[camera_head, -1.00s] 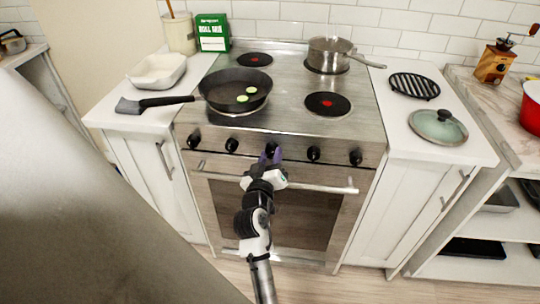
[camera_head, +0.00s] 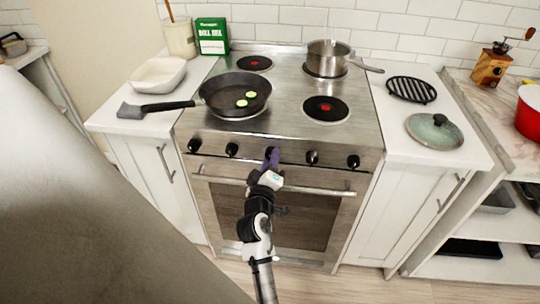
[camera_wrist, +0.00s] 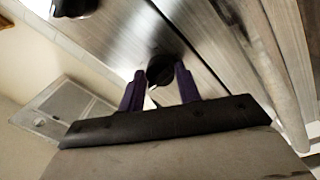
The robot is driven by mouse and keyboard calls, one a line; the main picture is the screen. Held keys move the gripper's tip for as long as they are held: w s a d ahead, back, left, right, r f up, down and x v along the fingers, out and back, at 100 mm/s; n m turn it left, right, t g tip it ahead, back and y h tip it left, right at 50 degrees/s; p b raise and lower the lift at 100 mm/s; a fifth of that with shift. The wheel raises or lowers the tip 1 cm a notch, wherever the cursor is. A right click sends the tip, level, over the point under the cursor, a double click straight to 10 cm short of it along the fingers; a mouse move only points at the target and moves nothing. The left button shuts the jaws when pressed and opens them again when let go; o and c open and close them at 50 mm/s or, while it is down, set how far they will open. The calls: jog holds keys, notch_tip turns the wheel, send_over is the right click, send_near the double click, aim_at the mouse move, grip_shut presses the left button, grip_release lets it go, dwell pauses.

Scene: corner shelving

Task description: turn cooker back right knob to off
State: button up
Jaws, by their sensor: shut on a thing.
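The cooker (camera_head: 285,85) has a row of black knobs along its steel front panel. My gripper (camera_head: 272,158), with purple fingers, is at the middle knob. In the wrist view the two fingers of my gripper (camera_wrist: 160,92) are on either side of the black middle knob (camera_wrist: 162,68) and shut on it. The fingers largely hide this knob in the head view. The other knobs show on both sides, such as the one just right of my gripper (camera_head: 312,157). Which knob is the back right one is not readable from the labels.
The oven door handle (camera_head: 320,190) runs below the knobs, close under my wrist. A frying pan (camera_head: 225,88) with green slices is on the left of the hob and a saucepan (camera_head: 328,50) at back right. A glass lid (camera_head: 434,130) lies on the right counter.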

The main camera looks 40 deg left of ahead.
jog(key=shift+f, duration=0.15)
jog(key=o, duration=1)
jog(key=shift+c, duration=0.2)
